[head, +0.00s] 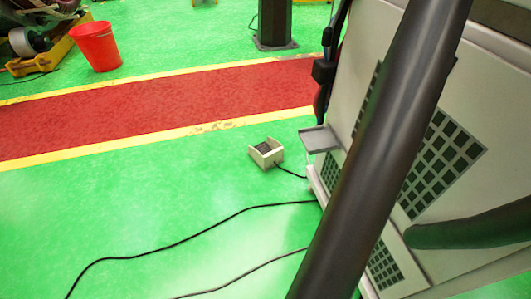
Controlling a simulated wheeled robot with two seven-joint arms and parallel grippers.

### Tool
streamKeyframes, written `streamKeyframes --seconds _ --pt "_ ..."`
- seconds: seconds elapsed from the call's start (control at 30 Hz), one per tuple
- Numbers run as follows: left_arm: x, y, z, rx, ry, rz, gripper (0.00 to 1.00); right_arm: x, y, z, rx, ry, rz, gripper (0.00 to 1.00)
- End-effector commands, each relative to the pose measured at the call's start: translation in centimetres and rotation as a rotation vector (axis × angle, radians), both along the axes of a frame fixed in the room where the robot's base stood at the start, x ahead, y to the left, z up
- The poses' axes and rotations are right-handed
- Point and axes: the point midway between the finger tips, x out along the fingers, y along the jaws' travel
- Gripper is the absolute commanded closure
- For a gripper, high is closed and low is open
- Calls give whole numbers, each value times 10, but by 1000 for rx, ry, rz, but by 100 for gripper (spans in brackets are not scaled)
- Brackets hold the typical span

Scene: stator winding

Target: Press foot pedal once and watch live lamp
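The foot pedal (266,153) is a small cream housing with a dark tread inside. It sits on the green floor near the middle of the head view, just left of a large pale machine cabinet (372,38). A short black cable (291,172) runs from it toward the cabinet's base. Nothing touches the pedal. I cannot see a live lamp in this view. Neither of my grippers is in view.
A thick dark bar (385,150) crosses in front of the cabinet. Black cables (180,244) lie across the floor at the lower left. A red walkway (150,108) with yellow edges lies behind the pedal. A red bucket (95,48) and a dark post (274,22) stand farther back.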

Motion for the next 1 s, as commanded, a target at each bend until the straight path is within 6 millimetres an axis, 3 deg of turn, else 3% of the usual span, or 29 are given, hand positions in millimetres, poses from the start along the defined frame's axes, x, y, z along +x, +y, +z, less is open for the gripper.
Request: streamKeyframes --seconds 0.97,1.0 --pt "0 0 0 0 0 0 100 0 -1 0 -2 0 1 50" --pt "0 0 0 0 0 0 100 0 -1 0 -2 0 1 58"
